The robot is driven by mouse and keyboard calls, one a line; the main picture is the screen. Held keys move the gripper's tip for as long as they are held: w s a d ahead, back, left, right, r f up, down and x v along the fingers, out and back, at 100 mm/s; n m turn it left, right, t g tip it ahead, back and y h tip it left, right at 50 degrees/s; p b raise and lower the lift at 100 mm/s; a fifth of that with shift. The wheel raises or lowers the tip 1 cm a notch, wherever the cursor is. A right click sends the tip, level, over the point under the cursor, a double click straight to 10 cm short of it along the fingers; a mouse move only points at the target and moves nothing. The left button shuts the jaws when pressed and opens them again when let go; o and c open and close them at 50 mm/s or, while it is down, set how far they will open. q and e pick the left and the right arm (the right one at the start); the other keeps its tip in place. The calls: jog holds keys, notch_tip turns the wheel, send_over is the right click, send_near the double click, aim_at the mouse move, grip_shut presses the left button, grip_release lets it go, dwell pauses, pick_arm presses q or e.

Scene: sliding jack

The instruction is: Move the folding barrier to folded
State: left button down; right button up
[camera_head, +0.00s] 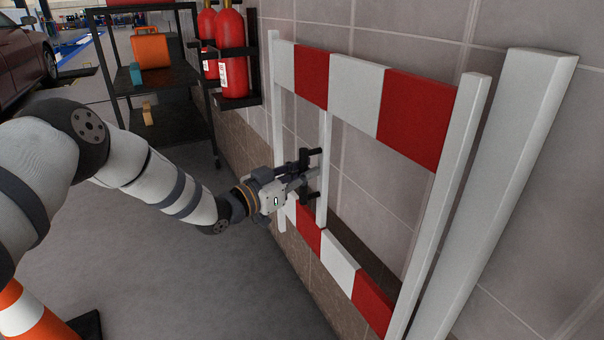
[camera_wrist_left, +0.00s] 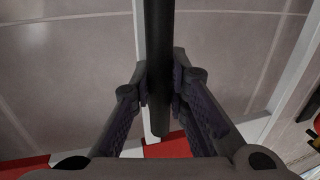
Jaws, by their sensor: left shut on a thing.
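The folding barrier (camera_head: 357,90) has red and white striped rails between white uprights. It stands along the tiled wall at the right in the head view. A thinner white upright (camera_head: 324,140) shows in the middle of its frame. My left gripper (camera_head: 305,175) is shut on a black bar handle (camera_head: 314,152) at the barrier's far part. In the left wrist view the dark handle (camera_wrist_left: 159,60) runs lengthwise between the fingers, with a white upright behind it. My right gripper is not in view.
A wide white post (camera_head: 510,180) stands at the barrier's near end. Red fire extinguishers (camera_head: 232,50) hang on the wall beyond it, beside a black shelf cart (camera_head: 165,80). An orange and white cone (camera_head: 25,315) stands lower left. The grey floor between is clear.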

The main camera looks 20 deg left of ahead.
pick_arm(q)
jog(key=shift+w+r, duration=0.1)
jog(key=shift+r, duration=0.1)
jog(key=c, duration=1.8)
grip_release()
jog(key=shift+o, duration=1.3)
jog(key=shift+w+d+f, duration=0.1)
jog(key=shift+d+f, duration=0.05)
jog(key=v, duration=1.2)
